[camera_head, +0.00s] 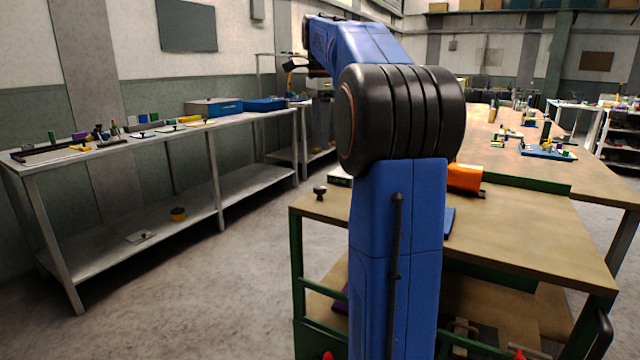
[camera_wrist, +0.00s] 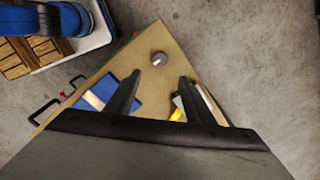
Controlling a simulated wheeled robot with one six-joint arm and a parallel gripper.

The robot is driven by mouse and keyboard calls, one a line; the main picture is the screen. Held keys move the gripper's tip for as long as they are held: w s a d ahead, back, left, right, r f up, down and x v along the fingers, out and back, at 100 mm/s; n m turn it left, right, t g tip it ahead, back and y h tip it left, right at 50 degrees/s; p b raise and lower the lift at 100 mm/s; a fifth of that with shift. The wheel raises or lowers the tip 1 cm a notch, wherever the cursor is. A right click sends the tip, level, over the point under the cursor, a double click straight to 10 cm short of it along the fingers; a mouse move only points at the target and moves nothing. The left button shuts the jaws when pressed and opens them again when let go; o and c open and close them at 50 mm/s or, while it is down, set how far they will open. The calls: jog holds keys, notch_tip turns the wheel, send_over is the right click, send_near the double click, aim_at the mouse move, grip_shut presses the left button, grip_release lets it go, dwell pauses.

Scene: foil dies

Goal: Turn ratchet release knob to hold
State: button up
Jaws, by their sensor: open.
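A small round knob (camera_wrist: 159,59) with a grey top sits near the corner of the tan bench top (camera_wrist: 155,35) in the wrist view. In the head view a dark knob (camera_head: 320,191) stands upright near the bench's left corner. My gripper (camera_wrist: 159,79) is open and empty, with its two black fingers pointing toward the knob from above. The knob shows just beyond the fingertips, between their lines, and apart from them. I cannot read any mark or position on the knob. In the head view my blue arm hides much of the bench.
A blue item (camera_wrist: 108,95) lies left of the fingers, and a yellow and white item (camera_wrist: 179,108) lies partly behind the right finger. An orange object (camera_head: 465,178) stands on the bench right of my arm. A long metal shelf table (camera_head: 150,145) stands left; floor between is clear.

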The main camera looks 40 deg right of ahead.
aim_at(320, 187)
notch_tip(320, 187, down, 14)
jog(key=shift+f, duration=0.2)
dwell(0.4)
jog(key=c, duration=1)
